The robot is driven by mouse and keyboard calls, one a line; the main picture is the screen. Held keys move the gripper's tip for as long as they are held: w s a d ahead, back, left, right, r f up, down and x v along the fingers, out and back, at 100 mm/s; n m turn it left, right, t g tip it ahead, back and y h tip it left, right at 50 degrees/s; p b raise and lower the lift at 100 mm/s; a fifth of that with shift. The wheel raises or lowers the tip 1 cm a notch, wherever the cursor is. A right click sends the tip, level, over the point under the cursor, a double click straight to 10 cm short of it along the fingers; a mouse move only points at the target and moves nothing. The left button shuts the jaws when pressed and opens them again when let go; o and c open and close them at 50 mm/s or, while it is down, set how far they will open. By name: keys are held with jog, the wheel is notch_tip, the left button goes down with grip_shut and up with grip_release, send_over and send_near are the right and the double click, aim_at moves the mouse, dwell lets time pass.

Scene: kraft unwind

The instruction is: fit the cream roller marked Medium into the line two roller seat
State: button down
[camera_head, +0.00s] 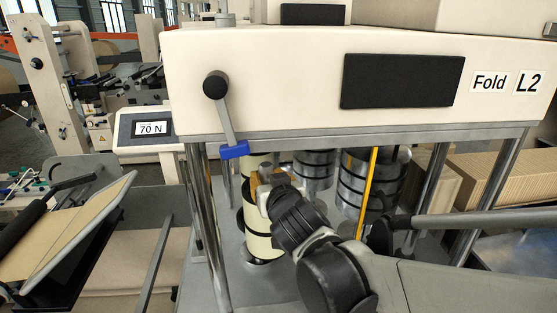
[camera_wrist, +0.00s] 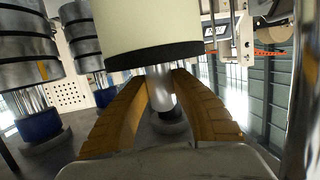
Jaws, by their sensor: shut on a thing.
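The cream roller (camera_head: 263,238) stands upright with dark bands, under the machine head labelled Fold L2. In the wrist view the cream roller (camera_wrist: 150,22) fills the top middle, with a dark band at its edge and a silver shaft (camera_wrist: 160,88) extending from it. My gripper (camera_head: 262,187) is at the roller in the head view. In the wrist view its two orange-brown fingers (camera_wrist: 160,100) are closed in on either side of the shaft. A dark round part (camera_wrist: 172,128) lies beyond the fingers. No Medium mark is legible, and I cannot tell whether the roller is seated.
Silver, black-banded rollers (camera_head: 372,185) stand right of my gripper, near a yellow bar (camera_head: 367,190). Steel posts (camera_head: 205,225) bound the space. A lever with a blue block (camera_head: 234,150) hangs above left. A display (camera_head: 150,128) reads 70 N.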

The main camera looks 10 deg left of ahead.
jog(key=r+x, duration=0.2)
jog(key=x, duration=1.3)
jog(key=shift+w+a+b, duration=0.2)
jog(key=shift+w+b, duration=0.15)
jog(key=shift+w, duration=0.05)
jog(key=shift+r, duration=0.15)
jog(key=c, duration=1.2)
grip_release()
jog(key=shift+o, duration=0.2)
jog(key=shift+s+d, duration=0.1)
jog(key=shift+s, duration=0.05)
jog(key=v, duration=1.1)
jog(key=shift+s+d+p, duration=0.15)
jog(key=shift+s+p, duration=0.25)
